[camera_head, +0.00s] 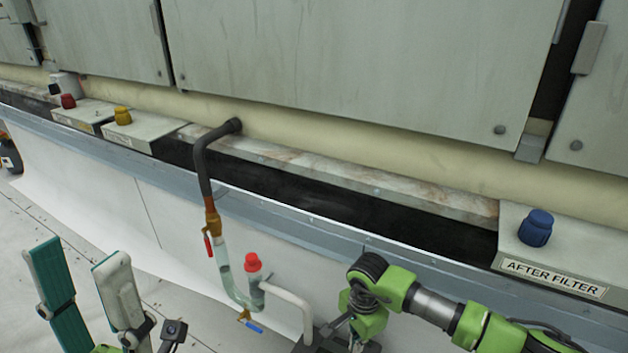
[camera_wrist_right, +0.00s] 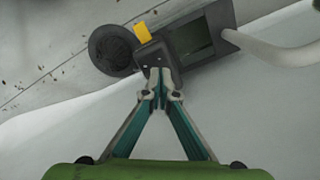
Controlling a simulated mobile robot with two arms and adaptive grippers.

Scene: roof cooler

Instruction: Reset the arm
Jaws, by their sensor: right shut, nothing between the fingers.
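My left gripper (camera_head: 77,252) is at the lower left of the head view. Its two teal and grey fingers stand apart, with nothing between them. My right arm comes in from the right in the head view, its green wrist (camera_head: 372,300) near the bottom middle; the fingers are not clear there. In the right wrist view my right gripper (camera_wrist_right: 161,80) is shut and empty, its fingertips together.
A clear trap tube (camera_head: 223,265) with a red cap (camera_head: 252,262) hangs from a black hose (camera_head: 203,165) between my arms. A white pipe (camera_head: 292,298) runs beside my right wrist. A grey ledge with blue (camera_head: 537,228), yellow (camera_head: 122,116) and red (camera_head: 68,101) caps lies behind.

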